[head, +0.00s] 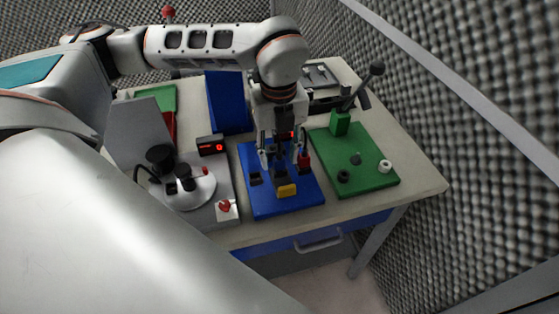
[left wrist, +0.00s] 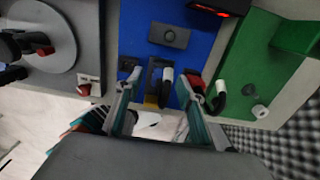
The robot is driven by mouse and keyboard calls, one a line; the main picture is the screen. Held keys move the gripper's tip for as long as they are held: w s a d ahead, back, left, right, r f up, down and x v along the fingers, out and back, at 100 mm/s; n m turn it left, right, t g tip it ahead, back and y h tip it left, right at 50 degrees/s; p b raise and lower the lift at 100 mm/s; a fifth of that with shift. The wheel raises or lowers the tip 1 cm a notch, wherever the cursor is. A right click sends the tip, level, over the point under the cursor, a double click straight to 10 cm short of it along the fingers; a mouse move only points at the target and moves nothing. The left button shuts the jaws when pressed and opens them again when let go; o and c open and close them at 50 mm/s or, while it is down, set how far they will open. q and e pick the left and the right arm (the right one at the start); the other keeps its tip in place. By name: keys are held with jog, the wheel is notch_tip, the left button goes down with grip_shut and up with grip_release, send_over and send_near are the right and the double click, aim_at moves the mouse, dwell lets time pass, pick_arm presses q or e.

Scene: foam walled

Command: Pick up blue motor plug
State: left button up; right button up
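A blue board (head: 262,206) lies on the table, with dark sockets, a yellow block (head: 287,190) and a red plug (head: 304,162) on it. My left gripper (head: 282,160) points down over the middle of this board. In the left wrist view its two fingers (left wrist: 158,88) are apart, with a dark plug with a pale end (left wrist: 166,88) between them and the red plug (left wrist: 196,82) beside the right finger. No plug shows a clear blue colour, so I cannot tell which is the blue motor plug. I see no firm contact. My right gripper is not in view.
A green board (head: 375,177) with a lever and small knobs lies to the right. A grey base with a round disc (head: 198,196) and a red-lit display (head: 211,145) stand to the left. A tall blue panel (head: 228,100) stands behind. A textured foam wall (head: 470,110) closes the right side.

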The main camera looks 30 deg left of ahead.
pick_arm(q)
notch_tip(320, 180, down, 2)
grip_shut()
dwell(0.4)
notch_tip(320, 180, up, 20)
dwell(0.5)
